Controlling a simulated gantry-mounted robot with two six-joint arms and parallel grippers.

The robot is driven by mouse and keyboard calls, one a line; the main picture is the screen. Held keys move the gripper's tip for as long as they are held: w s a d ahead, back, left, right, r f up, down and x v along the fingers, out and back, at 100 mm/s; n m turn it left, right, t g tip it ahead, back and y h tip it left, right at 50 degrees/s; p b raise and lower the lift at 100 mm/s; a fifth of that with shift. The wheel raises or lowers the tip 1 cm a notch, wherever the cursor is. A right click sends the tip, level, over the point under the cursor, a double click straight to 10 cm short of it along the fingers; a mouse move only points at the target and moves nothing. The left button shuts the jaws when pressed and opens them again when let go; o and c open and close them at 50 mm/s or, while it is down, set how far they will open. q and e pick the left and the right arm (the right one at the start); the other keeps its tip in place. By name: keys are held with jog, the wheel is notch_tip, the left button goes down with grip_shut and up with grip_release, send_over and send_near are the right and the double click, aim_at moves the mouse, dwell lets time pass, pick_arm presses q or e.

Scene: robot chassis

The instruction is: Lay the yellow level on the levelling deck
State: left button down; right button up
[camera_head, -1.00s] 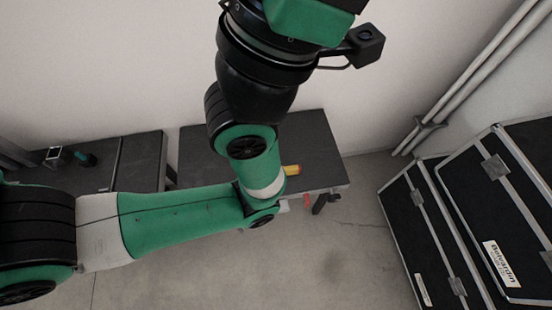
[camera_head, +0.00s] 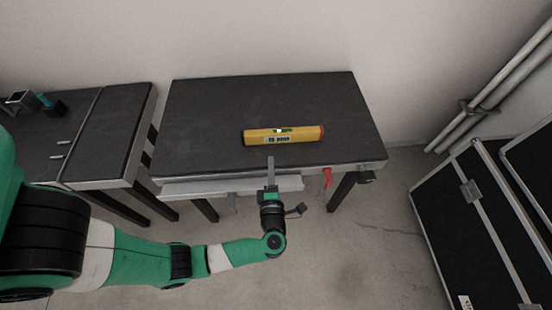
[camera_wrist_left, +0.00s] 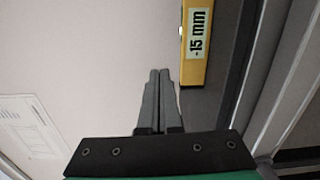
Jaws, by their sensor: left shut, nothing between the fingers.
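The yellow level (camera_head: 283,135) lies flat, long side across, on the dark top of the middle table (camera_head: 205,110). It has a green vial and a pale label. In the left wrist view the level (camera_wrist_left: 193,68) shows to the right of the fingers, with "-15 mm" on its label. My left gripper (camera_head: 270,160) is shut and empty, its tips just in front of the level and apart from it. Its closed fingers (camera_wrist_left: 159,75) also show in the left wrist view. I cannot tell which surface is the levelling deck. My right gripper is out of view.
A pale ledge (camera_head: 225,187) runs along the middle table's front, with a red clamp-like part (camera_head: 327,178) beside it. A dark table (camera_head: 110,135) with small tools stands left. Black cases (camera_head: 450,215) and wall pipes (camera_head: 480,105) are right. The tabletop around the level is clear.

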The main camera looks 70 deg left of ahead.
pick_arm(q)
notch_tip(320, 180, down, 6)
jog(key=s+b, duration=0.1)
jog(key=b, duration=0.4)
send_near(277, 135)
jog(key=a, duration=0.1)
jog(key=s+a, duration=0.1)
jog(key=a, duration=0.2)
jog(key=shift+s+a+f, duration=0.2)
jog(key=shift+s+f, duration=0.1)
jog(key=shift+f, duration=0.05)
jog(key=w, duration=0.1)
jog(key=w+a+b, duration=0.1)
jog(key=w, duration=0.1)
jog(key=shift+w+a+m, duration=0.2)
jog(key=shift+a+m, duration=0.1)
jog(key=shift+w+a+r, duration=0.15)
jog(key=shift+w, duration=0.2)
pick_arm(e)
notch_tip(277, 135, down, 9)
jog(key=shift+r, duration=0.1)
